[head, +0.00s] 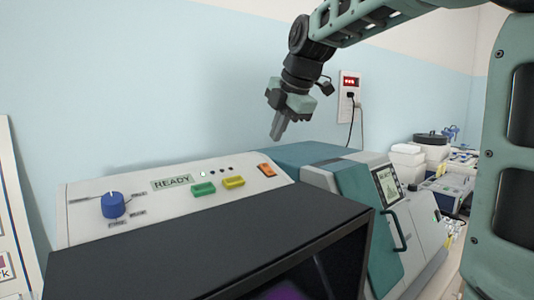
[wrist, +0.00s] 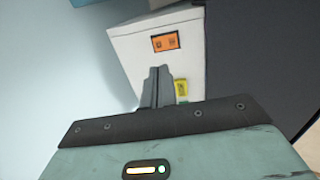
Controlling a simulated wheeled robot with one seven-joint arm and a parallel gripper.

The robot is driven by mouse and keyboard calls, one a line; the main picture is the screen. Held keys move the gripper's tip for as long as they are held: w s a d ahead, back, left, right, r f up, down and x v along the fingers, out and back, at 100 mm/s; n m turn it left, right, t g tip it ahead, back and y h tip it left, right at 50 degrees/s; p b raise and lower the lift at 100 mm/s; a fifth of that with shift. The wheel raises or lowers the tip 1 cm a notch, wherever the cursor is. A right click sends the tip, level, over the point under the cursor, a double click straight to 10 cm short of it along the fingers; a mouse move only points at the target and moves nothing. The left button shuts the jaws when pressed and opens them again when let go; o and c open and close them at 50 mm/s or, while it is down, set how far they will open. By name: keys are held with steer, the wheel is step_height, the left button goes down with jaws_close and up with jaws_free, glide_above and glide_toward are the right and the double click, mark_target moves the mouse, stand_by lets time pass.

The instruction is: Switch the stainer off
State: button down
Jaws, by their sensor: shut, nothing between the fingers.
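The stainer is a white and dark box with a sloped control panel (head: 150,215) in the head view. An orange rocker switch (head: 266,170) sits at the panel's right end; it also shows in the wrist view (wrist: 165,41), just beyond my fingertips. A lit display on the panel reads READY (head: 171,182). My gripper (head: 278,132) is shut and empty, pointing down above the right end of the panel, apart from it. In the wrist view its closed fingers (wrist: 158,72) lie in front of the panel, beside a yellow button (wrist: 181,88).
A blue knob (head: 114,205), a green button (head: 203,189) and the yellow button share the panel. A teal and grey machine (head: 345,195) stands close on the right. A wall outlet with a red display (head: 350,82) and cable is behind.

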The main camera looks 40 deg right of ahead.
mark_target(264, 167)
steer(key=p+x, duration=0.2)
steer(key=x, duration=0.6)
steer(key=shift+w+f+p, duration=0.1)
steer(key=shift+f+p, duration=0.05)
steer(key=shift+p, duration=0.15)
steer(key=shift+p, duration=0.3)
steer(key=shift+w+g+p, duration=0.15)
steer(key=shift+g+p, duration=0.25)
steer(key=shift+f, duration=0.2)
steer(key=shift+b, duration=0.3)
steer(key=shift+f, duration=0.1)
